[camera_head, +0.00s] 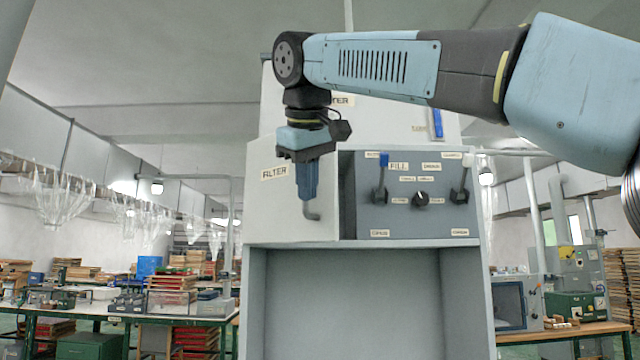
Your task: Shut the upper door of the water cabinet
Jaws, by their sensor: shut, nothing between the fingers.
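The water cabinet (462,290) stands in the middle, pale grey, with an open recess below and a dark control panel above. A pale door-like panel (268,215) with a "FILTER"-like label is at its upper left, beside the control panel. It seems to be the upper door, standing out from the front; how far it is open is hard to tell. My gripper (308,194) points down in front of this panel, shut and empty. A grey hooked piece (313,214) shows just below the fingertips, perhaps the door handle. Whether the fingers touch it or the panel I cannot tell.
The control panel (419,220) carries levers and a black knob (421,198). A green-framed bench (131,317) with trays stands at the left. Another bench (565,333) with machines is at the right. My arm crosses the top right.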

